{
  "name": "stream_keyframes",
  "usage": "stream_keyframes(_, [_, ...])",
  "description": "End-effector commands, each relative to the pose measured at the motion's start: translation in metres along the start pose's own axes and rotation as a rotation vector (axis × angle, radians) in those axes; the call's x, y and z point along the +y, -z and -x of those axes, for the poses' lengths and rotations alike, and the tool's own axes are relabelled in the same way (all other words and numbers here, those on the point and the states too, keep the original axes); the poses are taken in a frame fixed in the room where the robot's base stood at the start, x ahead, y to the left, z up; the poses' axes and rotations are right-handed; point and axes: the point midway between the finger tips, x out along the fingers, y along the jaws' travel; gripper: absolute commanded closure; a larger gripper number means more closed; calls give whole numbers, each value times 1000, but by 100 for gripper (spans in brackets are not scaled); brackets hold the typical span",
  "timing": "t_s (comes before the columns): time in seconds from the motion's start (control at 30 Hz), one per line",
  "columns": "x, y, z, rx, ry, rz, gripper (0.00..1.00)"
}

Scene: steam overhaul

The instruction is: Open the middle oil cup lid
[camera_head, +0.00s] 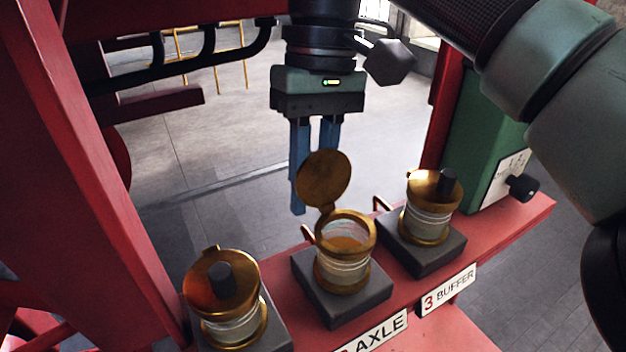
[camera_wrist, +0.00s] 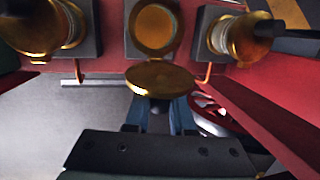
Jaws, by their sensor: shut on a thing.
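The middle oil cup (camera_head: 345,255) is a brass-rimmed glass cup on a dark block, with amber oil inside. Its round brass lid (camera_head: 323,178) stands raised and tilted back at the hinge, so the cup mouth is open. In the wrist view the lid (camera_wrist: 158,77) shows beyond the fingers, with the open cup (camera_wrist: 155,27) above it. My gripper (camera_head: 312,185) is behind the lid with its blue fingers pointing down. In the wrist view the fingers (camera_wrist: 158,110) are shut on the lid's dark knob, which the lid hides in the head view.
The left oil cup (camera_head: 228,305) and the right oil cup (camera_head: 430,215) stand on either side with lids closed and black knobs up. A green box (camera_head: 480,150) stands at the right of the red shelf (camera_head: 525,212). A red beam (camera_head: 85,170) rises at left.

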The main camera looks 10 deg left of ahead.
Motion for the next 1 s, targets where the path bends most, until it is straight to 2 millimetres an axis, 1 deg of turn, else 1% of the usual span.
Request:
stream_keyframes(0.3, [0,2,-2,-84,0,-12,100])
stream_keyframes(0.8, [0,2,-3,-98,1,-11,100])
stream_keyframes(0.83, [0,2,-3,-98,1,-11,73])
stream_keyframes(0.97, [0,2,-3,-98,1,-12,49])
stream_keyframes(1.0, [0,2,-3,-98,1,-12,48])
